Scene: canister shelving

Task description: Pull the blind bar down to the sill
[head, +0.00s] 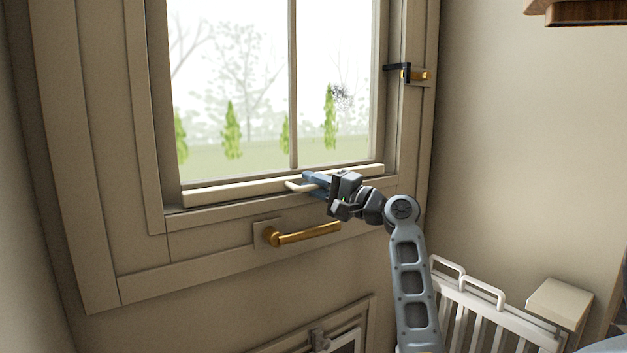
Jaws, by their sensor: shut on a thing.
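The blind bar (235,190) is a pale cream bar running across the bottom of the window, close above the sill (225,211). Its small white handle (293,186) sticks out near the middle. My gripper (311,183) is at this handle, right of the bar's centre, and is shut on it. The fingertips partly hide the handle and the bar behind it. Whether the bar touches the sill is hard to tell. No blind fabric can be made out over the glass (235,90).
A brass lever handle (303,234) juts out below the sill. A black and brass latch (408,73) is on the right frame. A white slatted rack (470,305) and a pale box (560,302) stand at lower right. A wooden shelf (580,12) is at upper right.

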